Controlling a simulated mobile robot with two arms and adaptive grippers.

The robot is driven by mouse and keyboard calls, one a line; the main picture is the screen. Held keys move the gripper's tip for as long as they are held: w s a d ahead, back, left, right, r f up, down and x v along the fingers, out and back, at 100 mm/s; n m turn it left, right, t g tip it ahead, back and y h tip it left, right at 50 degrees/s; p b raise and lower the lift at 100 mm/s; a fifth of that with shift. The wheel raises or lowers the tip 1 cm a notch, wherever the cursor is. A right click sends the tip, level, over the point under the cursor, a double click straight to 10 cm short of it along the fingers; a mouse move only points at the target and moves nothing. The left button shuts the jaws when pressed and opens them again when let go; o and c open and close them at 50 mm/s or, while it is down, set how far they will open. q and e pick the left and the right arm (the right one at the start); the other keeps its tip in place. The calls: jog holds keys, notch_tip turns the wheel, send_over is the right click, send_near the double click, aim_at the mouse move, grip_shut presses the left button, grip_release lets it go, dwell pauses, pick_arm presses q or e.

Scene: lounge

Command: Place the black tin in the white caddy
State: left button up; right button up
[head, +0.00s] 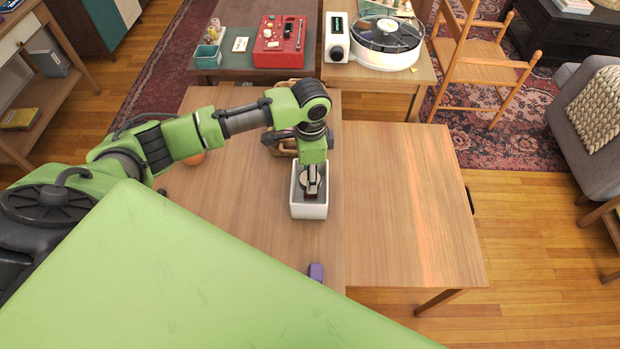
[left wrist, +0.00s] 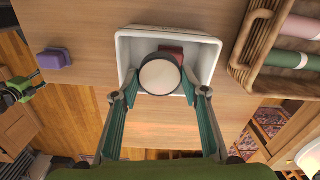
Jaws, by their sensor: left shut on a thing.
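The white caddy (head: 309,210) stands on the wooden table, and its open top faces the left wrist camera (left wrist: 215,52). My left gripper (left wrist: 160,88) is shut on the black tin (left wrist: 160,75), a round dark tin with a cream face. The tin is over the caddy's opening and covers part of its near rim in the wrist view. How deep it sits is unclear. In the head view my left gripper (head: 312,188) points down over the caddy and partly hides the tin. A red thing (left wrist: 172,51) lies inside the caddy, partly hidden by the tin.
A wicker basket (left wrist: 258,50) with rolled cloths stands close beside the caddy. A purple block (head: 316,271) lies on the table nearer me. An orange round thing (head: 194,158) is behind my left arm. The table's right side (head: 410,200) is clear.

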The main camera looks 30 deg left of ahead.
pick_arm(q)
jog(key=shift+w+a+f, duration=0.2)
jog(key=shift+w+f, duration=0.15)
jog(key=shift+f, duration=0.1)
notch_tip(320, 180, down, 2)
jog(key=shift+f+p, duration=0.2)
jog(key=shift+p, duration=0.25)
jog(key=shift+f, duration=0.35)
pick_arm(e)
jog(key=shift+a+r, duration=0.4)
jog(key=shift+r, duration=0.05)
pick_arm(q)
jog(key=shift+f, duration=0.1)
jog(key=o, duration=1.2)
jog(key=shift+f, duration=0.1)
pick_arm(e)
jog(key=shift+d, duration=0.15)
jog(key=shift+d, duration=0.1)
